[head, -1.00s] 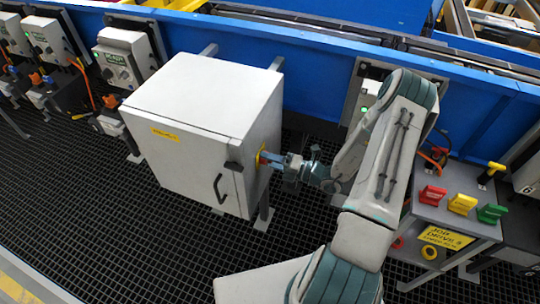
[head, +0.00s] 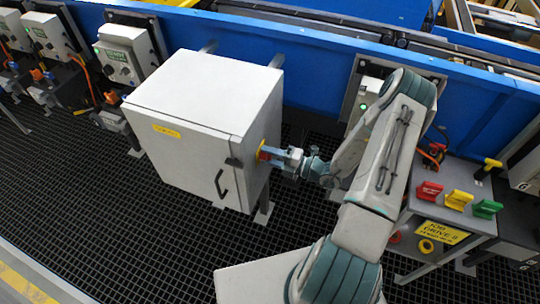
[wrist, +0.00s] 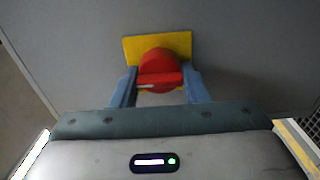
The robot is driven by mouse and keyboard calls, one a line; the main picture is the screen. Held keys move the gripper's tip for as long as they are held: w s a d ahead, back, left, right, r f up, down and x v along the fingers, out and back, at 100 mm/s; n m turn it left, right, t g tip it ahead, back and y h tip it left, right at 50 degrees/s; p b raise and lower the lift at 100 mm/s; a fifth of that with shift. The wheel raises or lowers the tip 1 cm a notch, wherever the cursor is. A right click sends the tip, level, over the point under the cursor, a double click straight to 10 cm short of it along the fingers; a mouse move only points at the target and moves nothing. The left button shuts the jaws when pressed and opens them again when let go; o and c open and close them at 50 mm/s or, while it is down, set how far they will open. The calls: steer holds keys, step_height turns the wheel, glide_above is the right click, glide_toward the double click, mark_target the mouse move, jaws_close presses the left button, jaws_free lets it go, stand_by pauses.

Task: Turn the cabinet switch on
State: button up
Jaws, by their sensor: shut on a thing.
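The cabinet (head: 195,115) is a light grey box in the middle of the head view. Its switch is a red rotary knob on a yellow plate on the cabinet's right side. In the wrist view the red switch knob (wrist: 158,66) sits on the yellow plate (wrist: 183,42). The knob's handle bar lies nearly level across the picture, with a small white mark at its left. My gripper (wrist: 160,84) has its two blue fingers on either side of the handle bar, shut on it. In the head view my gripper (head: 272,155) meets the switch from the right.
A black door handle (head: 221,184) is on the cabinet's front. To the right stands a grey box with red, yellow and green handles (head: 458,200). A blue conveyor side (head: 310,70) runs behind. Dark grating floor (head: 130,215) lies open in front.

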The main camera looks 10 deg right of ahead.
steer(key=o, duration=1)
steer(key=b+v, duration=0.2)
steer(key=v, duration=1.2)
steer(key=shift+a+r, duration=0.1)
steer(key=s+a+r+n+g+h, duration=0.3)
steer(key=a+r+n+g, duration=0.3)
steer(key=n, duration=0.6)
steer(key=s+a+r+n+g+h, duration=0.2)
steer(key=s+a+r+n+g, duration=0.15)
steer(key=r+n+g, duration=0.65)
steer(key=s+r+n+t+h, duration=0.2)
steer(key=r+n+h, duration=0.1)
steer(key=n, duration=0.4)
steer(key=s+a+r+n+t+h, duration=0.1)
steer(key=s+r+n+t+h, duration=0.1)
steer(key=n, duration=0.5)
steer(key=s+r+n+t+h, duration=0.2)
steer(key=r+n+t+h, duration=0.2)
steer(key=n, duration=0.3)
steer(key=shift+s+a+r+h, duration=0.1)
steer(key=shift+a+r+h, duration=0.1)
steer(key=shift+r+h, duration=0.1)
